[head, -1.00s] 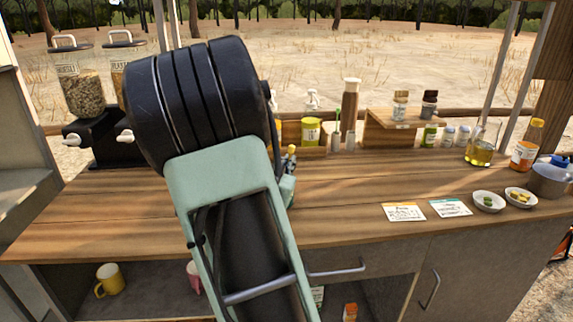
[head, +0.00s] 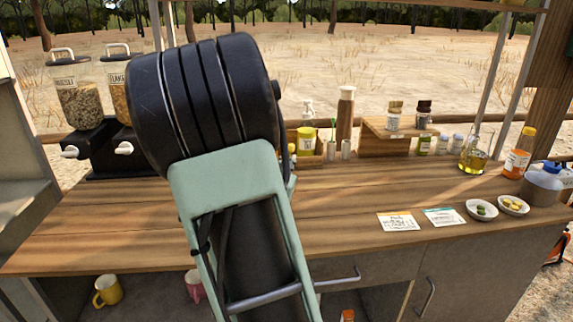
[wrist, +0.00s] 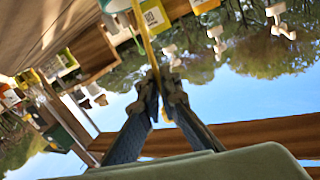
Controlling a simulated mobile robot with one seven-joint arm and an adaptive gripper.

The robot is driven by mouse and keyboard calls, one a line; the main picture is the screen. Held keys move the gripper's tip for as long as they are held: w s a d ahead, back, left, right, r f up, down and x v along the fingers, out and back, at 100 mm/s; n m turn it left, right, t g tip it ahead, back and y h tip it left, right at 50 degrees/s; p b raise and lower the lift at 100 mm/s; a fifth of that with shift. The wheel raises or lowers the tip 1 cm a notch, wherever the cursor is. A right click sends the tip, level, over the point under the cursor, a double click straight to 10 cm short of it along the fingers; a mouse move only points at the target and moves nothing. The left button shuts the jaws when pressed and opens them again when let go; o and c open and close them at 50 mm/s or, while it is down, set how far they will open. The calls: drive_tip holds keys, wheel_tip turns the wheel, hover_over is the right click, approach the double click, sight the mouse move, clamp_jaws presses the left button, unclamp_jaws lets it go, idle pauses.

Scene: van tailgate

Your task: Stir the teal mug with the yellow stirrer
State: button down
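In the wrist view my gripper (wrist: 152,88) is shut on a thin yellow stirrer (wrist: 145,40), which runs up the picture from between the fingertips. A teal rim or wall, which looks like the teal mug (wrist: 114,4), shows cut off at the top edge, close beside the stirrer's far part. I cannot tell whether the stirrer is inside the mug. In the head view my own arm hides the gripper, the stirrer and most or all of the mug.
On the wooden counter (head: 100,225), cards (head: 398,221) and small dishes (head: 482,209) lie to the right. A wooden riser (head: 385,140), an oil flask (head: 474,160) and an orange bottle (head: 517,155) stand behind. Dispensers (head: 80,100) stand left. A yellow mug (head: 108,290) and pink mug (head: 194,286) are below.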

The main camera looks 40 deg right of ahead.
sight(291, 145)
drive_tip(key=shift+s+d+r+p, duration=0.15)
drive_tip(key=shift+r+p, duration=0.35)
drive_tip(key=shift+r, duration=0.35)
drive_tip(key=shift+s+d+r+p, duration=0.15)
drive_tip(key=shift+r+p, duration=0.4)
drive_tip(key=shift+r, duration=0.3)
drive_tip(key=shift+d+r+p, duration=0.15)
drive_tip(key=shift+r+p, duration=0.35)
drive_tip(key=shift+r, duration=0.35)
wheel_tip(291, 145, up, 5)
drive_tip(key=p, duration=0.4)
drive_tip(key=w+a+f+n+t+y, duration=0.25)
drive_tip(key=a+n+y, duration=0.2)
drive_tip(key=a, duration=0.75)
drive_tip(key=w+a+f+n+t+y, duration=0.25)
drive_tip(key=w+a+y, duration=0.2)
drive_tip(key=a, duration=0.75)
drive_tip(key=w+a+f+n+t+y, duration=0.25)
drive_tip(key=a+n+y, duration=0.2)
drive_tip(key=a, duration=0.75)
wheel_tip(291, 145, up, 12)
drive_tip(key=p, duration=1.2)
drive_tip(key=shift+w+r+m+g+p, duration=0.25)
drive_tip(key=shift+m+g+p, duration=0.1)
drive_tip(key=shift+m+p, duration=0.1)
drive_tip(key=shift+d, duration=0.25)
